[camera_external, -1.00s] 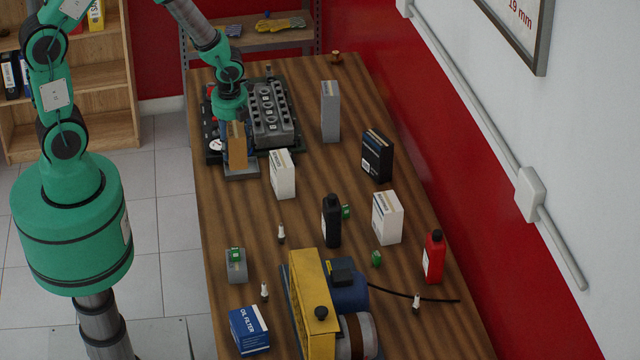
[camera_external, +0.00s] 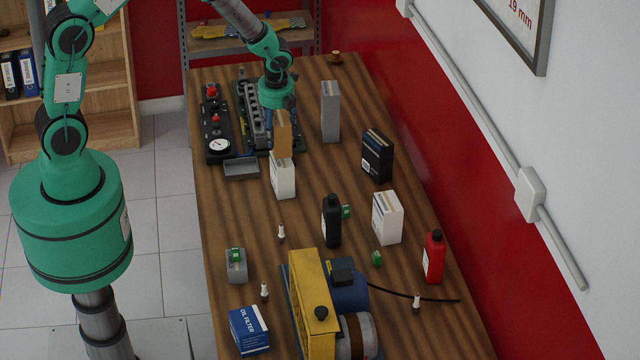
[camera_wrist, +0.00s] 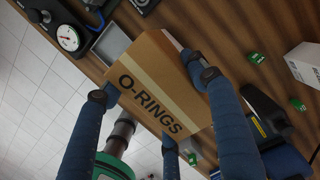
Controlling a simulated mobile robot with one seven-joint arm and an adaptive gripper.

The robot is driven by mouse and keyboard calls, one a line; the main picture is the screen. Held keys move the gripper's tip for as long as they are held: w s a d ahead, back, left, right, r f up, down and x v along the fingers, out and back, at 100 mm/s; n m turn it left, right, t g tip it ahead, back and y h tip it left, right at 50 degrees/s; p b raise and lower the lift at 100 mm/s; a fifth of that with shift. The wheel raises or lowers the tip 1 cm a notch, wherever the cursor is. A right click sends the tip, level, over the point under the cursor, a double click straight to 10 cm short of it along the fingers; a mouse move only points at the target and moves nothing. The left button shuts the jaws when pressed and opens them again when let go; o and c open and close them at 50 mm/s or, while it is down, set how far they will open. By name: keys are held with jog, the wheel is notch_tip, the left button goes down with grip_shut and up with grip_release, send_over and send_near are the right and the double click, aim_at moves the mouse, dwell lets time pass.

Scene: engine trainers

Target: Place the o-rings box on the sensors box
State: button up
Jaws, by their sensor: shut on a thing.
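My gripper (camera_external: 279,104) is shut on the brown o-rings box (camera_external: 283,136) and holds it upright above the table. In the wrist view the fingers close around the o-rings box (camera_wrist: 150,65), whose "O-RINGS" label is readable. In the external view the box's lower end overlaps the top of a white box (camera_external: 284,179); I cannot tell whether they touch. No label reading "sensors" is legible. Other standing boxes are a second white box (camera_external: 386,220), a dark box (camera_external: 377,158) and a tall grey box (camera_external: 330,112).
An engine block (camera_external: 255,120) and a gauge panel (camera_external: 217,130) lie behind, with a grey tray (camera_external: 241,168) in front. Black (camera_external: 331,222) and red (camera_external: 433,258) bottles, a blue oil filter box (camera_external: 249,331) and a yellow machine (camera_external: 313,300) stand nearer.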

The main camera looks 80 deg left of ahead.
aim_at(277, 120)
jog(key=shift+f, duration=0.1)
dwell(0.3)
jog(key=shift+w+f, duration=0.1)
jog(key=shift+f, duration=1.55)
jog(key=o, duration=1.5)
jog(key=shift+f, duration=0.15)
jog(key=shift+c, duration=0.2)
jog(key=r, duration=0.4)
jog(key=d+r, duration=0.1)
jog(key=r, duration=0.7)
jog(key=shift+d+r, duration=0.1)
jog(key=shift+d, duration=0.3)
